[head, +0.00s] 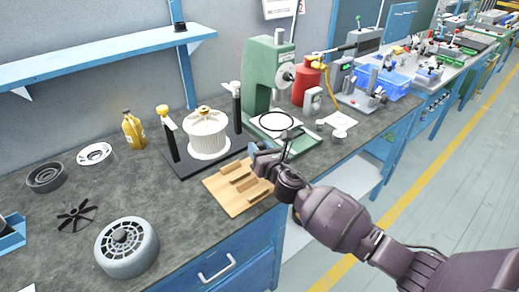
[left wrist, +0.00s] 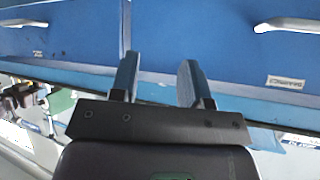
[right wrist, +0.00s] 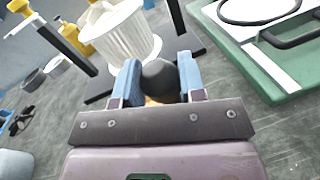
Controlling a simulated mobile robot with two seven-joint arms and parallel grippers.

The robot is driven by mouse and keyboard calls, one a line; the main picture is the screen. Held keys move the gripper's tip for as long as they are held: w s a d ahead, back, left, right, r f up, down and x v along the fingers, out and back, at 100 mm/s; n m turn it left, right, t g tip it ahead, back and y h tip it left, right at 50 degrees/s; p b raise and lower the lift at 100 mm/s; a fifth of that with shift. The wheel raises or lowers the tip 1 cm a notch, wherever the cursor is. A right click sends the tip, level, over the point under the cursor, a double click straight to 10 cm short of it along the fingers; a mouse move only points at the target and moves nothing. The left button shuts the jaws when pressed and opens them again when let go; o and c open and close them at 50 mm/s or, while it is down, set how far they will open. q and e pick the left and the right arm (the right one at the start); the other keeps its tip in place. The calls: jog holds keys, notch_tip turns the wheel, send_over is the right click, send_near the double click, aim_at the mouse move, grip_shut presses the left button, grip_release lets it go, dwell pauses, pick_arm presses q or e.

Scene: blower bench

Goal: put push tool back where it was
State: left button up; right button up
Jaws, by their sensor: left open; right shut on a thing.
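The push tool shows in the right wrist view as a round black knob (right wrist: 160,80) between the blue fingers, with a bit of tan below it. My right gripper (right wrist: 160,85) is shut on it. In the head view my right gripper (head: 262,152) is over the back right of a wooden block (head: 236,203) with raised ribs; the tool is mostly hidden there. Whether the tool touches the block cannot be told. My left gripper (left wrist: 158,78) is open and empty, facing blue drawer fronts (left wrist: 200,30); it is outside the head view.
A white pleated filter (head: 207,135) stands on a black stand behind the block. A green press (head: 266,75) with an O-ring (head: 275,121) on its base is behind right. A grey motor housing (head: 127,247) and black fan (head: 76,214) lie left. Bench between is clear.

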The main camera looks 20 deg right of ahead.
jog(key=shift+f, duration=0.15)
jog(key=o, duration=0.9)
jog(key=shift+o, duration=0.3)
jog(key=shift+r, duration=0.2)
jog(key=s+d+p, duration=0.2)
jog(key=s, duration=1)
jog(key=s+d+f+m+g+h, duration=0.1)
jog(key=s+f+m+g, duration=0.1)
jog(key=s+f+m, duration=0.3)
jog(key=s+d+f+m+g+h, duration=0.1)
jog(key=s+f+m, duration=0.5)
jog(key=s+m, duration=0.6)
jog(key=s+d+f+m+g+h, duration=0.1)
jog(key=s+d+f+m+g, duration=0.2)
jog(key=s+m, duration=0.6)
notch_tip(320, 180, down, 2)
jog(key=m, duration=0.8)
jog(key=shift+d+f+m+g, duration=0.2)
jog(key=shift+m+g, duration=0.1)
